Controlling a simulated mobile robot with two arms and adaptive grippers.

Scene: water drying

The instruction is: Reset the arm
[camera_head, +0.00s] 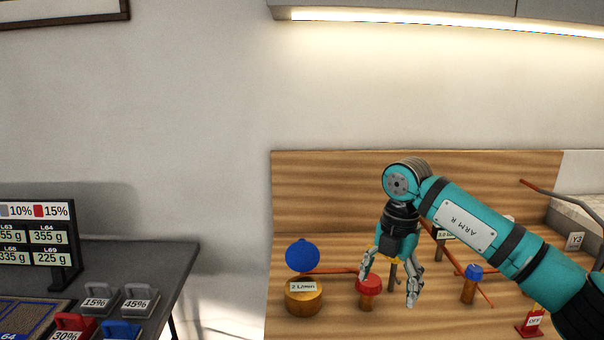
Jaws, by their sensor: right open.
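My right arm, teal and marked "ARM R", comes in from the right edge. Its gripper (388,290) points down over the wooden counter, open, with its fingers apart and nothing seen between them. Behind and to the left of the fingers, a red-topped post (370,286) stands close by; I cannot tell whether they touch. My left gripper is out of view.
A wooden pot (304,298) labelled "2 L/min" with a blue disc (302,255) stands left on the counter. A blue-capped post (469,286) and red "OFF" stand (531,324) are right. A dark table (150,262) holds labelled blocks and a display (38,238).

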